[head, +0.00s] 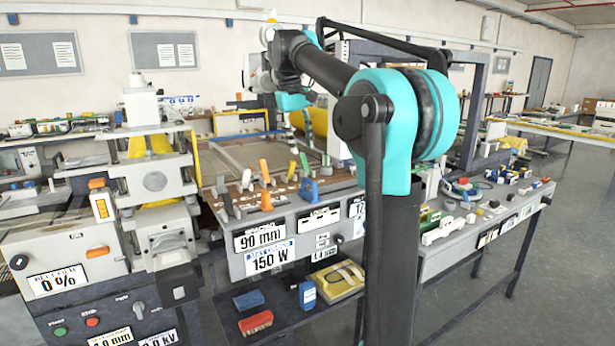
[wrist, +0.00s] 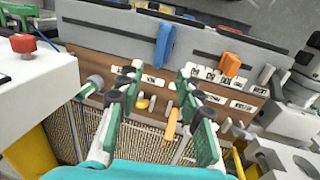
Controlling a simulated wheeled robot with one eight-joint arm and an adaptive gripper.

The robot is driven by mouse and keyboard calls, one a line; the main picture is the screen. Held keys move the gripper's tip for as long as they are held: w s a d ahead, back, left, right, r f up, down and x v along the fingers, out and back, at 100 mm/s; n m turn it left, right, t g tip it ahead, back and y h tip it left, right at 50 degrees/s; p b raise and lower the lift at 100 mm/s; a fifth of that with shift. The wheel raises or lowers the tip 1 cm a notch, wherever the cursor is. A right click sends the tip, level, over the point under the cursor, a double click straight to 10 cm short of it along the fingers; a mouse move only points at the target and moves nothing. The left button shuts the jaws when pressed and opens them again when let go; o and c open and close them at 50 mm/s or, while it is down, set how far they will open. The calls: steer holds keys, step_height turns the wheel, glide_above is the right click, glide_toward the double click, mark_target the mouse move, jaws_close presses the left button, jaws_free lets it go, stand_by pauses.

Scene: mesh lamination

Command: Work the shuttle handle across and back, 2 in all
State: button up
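My gripper (wrist: 159,84) is open in the wrist view, with its two green, dark-padded fingers apart and nothing held between them. Beyond the fingertips is a brown panel (wrist: 120,52) with several small handles and white labels too small to read. A blue handle (wrist: 165,44) and an orange handle (wrist: 230,65) stand along its grey edge. A slim orange lever (wrist: 171,124) shows between the fingers, apart from them. I cannot tell which handle is the shuttle handle. In the head view the bench has orange (head: 265,170) and blue (head: 311,190) handles; my arm hides part of it.
A roller machine (head: 155,180) stands left of the bench in the head view. A shelf below holds a red block (head: 256,322). Open floor lies at the right.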

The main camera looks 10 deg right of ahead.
mark_target(308, 180)
steer(key=f, duration=0.3)
steer(key=d+f, duration=0.1)
steer(key=f, duration=0.3)
steer(key=d+f, duration=0.1)
steer(key=f, duration=0.3)
steer(key=shift+w+f, duration=0.1)
steer(key=shift+w, duration=0.25)
jaws_close()
